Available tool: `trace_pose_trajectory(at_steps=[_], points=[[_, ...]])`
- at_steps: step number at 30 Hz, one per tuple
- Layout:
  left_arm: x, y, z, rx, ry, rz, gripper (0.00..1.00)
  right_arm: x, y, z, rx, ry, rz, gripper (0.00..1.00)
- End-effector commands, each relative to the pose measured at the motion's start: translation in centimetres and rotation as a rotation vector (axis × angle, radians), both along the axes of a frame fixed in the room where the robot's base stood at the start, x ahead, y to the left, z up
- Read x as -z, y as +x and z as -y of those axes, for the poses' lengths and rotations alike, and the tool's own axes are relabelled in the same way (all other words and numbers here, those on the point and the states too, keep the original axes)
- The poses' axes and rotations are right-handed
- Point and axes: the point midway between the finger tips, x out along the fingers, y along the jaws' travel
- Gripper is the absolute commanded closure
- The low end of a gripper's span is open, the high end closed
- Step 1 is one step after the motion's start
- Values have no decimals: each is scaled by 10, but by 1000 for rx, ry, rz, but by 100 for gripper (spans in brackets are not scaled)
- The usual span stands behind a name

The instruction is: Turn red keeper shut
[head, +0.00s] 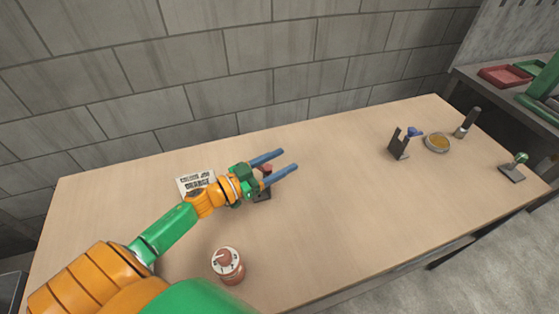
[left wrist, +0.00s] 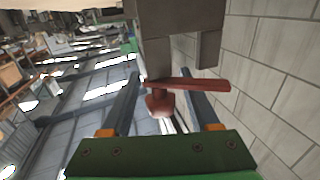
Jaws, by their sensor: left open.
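The red keeper (head: 266,170) shows in the head view as a small red piece on a dark bracket (head: 263,195), partly hidden behind my left gripper (head: 288,160). In the left wrist view the keeper (left wrist: 190,85) is a flat red bar with a rounded red knob (left wrist: 160,103), beside a grey-brown notched block (left wrist: 180,30). My left gripper (left wrist: 158,72) is open, its two blue fingers spread on either side of the knob. The bar crosses in front of one finger. I cannot tell whether either finger touches it. My right gripper is not in view.
A printed card (head: 196,182) lies behind my left wrist. A white-and-red round pot (head: 228,264) stands nearer. A dark upright holder (head: 398,145), a yellow-filled dish (head: 437,142) and a green-knobbed stand (head: 514,168) are at the right. The table's (head: 340,190) middle is clear.

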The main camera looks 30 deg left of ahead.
Motion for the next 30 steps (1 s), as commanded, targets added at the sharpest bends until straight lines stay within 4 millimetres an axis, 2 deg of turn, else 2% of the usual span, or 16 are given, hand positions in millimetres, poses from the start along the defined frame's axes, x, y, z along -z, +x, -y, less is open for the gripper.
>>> trace_pose_trajectory(at_steps=[3, 4, 10, 11, 20, 30], points=[[0, 0, 0, 0, 0, 0, 38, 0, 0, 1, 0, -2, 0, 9], [0, 0, 0, 0, 0, 0, 44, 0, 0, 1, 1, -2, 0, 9], [0, 0, 0, 1, -1, 0, 98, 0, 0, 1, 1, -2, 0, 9], [0, 0, 0, 1, -1, 0, 100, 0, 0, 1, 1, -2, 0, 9], [1, -1, 0, 30, 1, -1, 100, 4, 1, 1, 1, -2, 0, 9], [6, -4, 5, 234, 6, 0, 100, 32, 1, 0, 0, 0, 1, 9]])
